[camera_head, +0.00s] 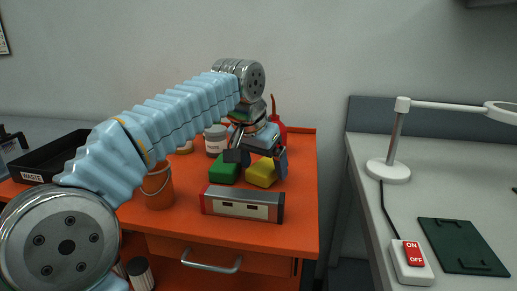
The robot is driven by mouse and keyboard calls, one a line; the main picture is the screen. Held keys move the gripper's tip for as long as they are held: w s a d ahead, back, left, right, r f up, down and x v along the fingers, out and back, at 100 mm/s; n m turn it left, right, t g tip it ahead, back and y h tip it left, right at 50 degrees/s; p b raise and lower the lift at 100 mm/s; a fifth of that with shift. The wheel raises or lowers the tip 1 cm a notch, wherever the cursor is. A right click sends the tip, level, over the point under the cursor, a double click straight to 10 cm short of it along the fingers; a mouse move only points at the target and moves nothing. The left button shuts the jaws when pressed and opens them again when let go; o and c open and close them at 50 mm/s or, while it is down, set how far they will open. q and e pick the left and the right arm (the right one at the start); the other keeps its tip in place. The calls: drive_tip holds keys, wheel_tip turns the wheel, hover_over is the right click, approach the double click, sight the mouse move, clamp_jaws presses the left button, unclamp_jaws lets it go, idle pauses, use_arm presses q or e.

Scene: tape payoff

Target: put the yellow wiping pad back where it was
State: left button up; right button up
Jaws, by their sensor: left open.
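The yellow wiping pad (262,174) lies on the orange cart top (300,225), just right of a green pad (223,170). My left arm comes in from the left, and my left gripper (260,160) points down at the yellow pad. Its jaws are open, with one dark finger toward the green pad and the other at the yellow pad's right side. Whether the fingers touch the pad cannot be told. The gripper hides part of the pad's upper side. My right gripper is not in view.
A grey-and-red box-shaped device (242,205) stands in front of the pads. An orange bucket (158,188), a white jar (215,140) and a red bottle (276,127) stand nearby. A black waste tray (42,164) is at left. A grey bench with a lamp (389,171) is right, across a gap.

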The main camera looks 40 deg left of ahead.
use_arm(q)
drive_tip(key=v, duration=1.1)
drive_tip(key=shift+r, duration=0.25)
drive_tip(key=shift+s, duration=0.1)
